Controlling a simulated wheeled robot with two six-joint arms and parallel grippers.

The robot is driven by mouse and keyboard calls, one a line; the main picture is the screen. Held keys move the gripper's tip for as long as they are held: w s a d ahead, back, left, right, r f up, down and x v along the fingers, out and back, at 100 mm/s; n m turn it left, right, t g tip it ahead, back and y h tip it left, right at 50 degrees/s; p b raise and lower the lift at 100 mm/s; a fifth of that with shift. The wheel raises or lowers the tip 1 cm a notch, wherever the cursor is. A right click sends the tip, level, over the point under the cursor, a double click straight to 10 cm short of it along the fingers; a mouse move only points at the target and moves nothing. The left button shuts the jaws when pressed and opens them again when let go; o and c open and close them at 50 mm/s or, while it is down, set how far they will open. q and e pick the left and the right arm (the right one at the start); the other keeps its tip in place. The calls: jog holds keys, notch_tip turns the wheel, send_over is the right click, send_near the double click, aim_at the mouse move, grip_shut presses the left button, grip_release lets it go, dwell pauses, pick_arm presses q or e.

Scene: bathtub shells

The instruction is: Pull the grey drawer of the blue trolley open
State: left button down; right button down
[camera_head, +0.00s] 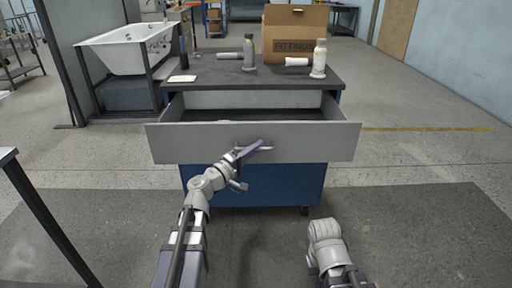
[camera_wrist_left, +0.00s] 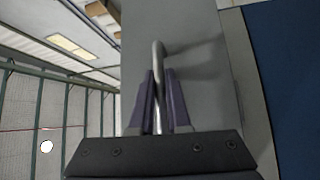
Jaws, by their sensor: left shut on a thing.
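The blue trolley (camera_head: 262,187) stands in front of me with a dark top. Its grey drawer (camera_head: 195,144) is pulled well out, and its inside shows behind the front panel. My left gripper (camera_head: 256,148) is at the middle of the drawer front, shut on the bar handle (camera_head: 268,148). In the left wrist view the handle (camera_wrist_left: 158,55) is a metal bar running between the two purple fingers (camera_wrist_left: 160,100), with the grey drawer front (camera_wrist_left: 195,50) behind it. My right arm shows at the lower right of the head view, but its fingers are not visible.
A white bathtub (camera_head: 125,50) on a stand is behind left. A dark table edge (camera_head: 35,210) is at the left.

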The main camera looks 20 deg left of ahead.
pick_arm(q)
jog(key=c, duration=0.9)
grip_release()
jog(key=b+v, duration=0.1)
jog(key=v, duration=0.6)
jog(key=shift+s+a, duration=0.25)
jog(key=shift+s, duration=0.05)
jog(key=shift+d+f, duration=0.1)
